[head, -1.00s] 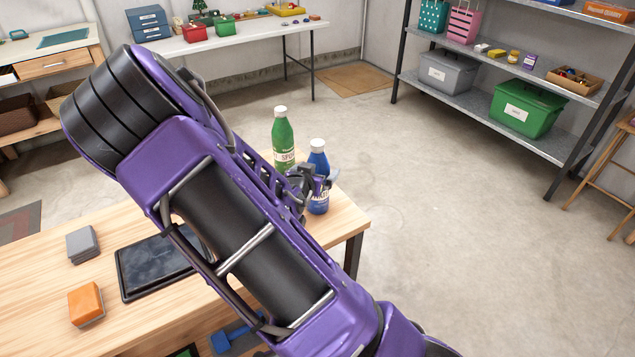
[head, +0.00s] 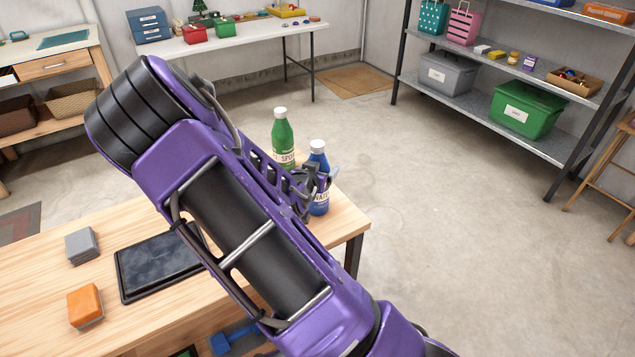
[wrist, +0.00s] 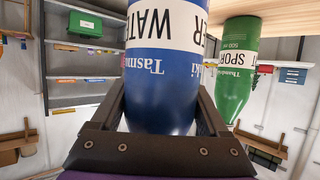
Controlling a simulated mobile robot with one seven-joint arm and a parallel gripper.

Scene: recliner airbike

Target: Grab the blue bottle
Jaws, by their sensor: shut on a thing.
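The blue bottle (head: 320,203) with a white cap stands upright near the right end of the wooden table, in the head view. My gripper (head: 318,183) is at the bottle's side, partly covering it. In the wrist view, which looks upside down, the blue bottle (wrist: 160,85) fills the middle between the dark fingers, its white label reading WATER. My gripper (wrist: 160,125) is shut on it. My purple arm hides part of the table.
A green bottle (head: 284,140) stands just behind and left of the blue one; it also shows in the wrist view (wrist: 237,70). Open floor lies right.

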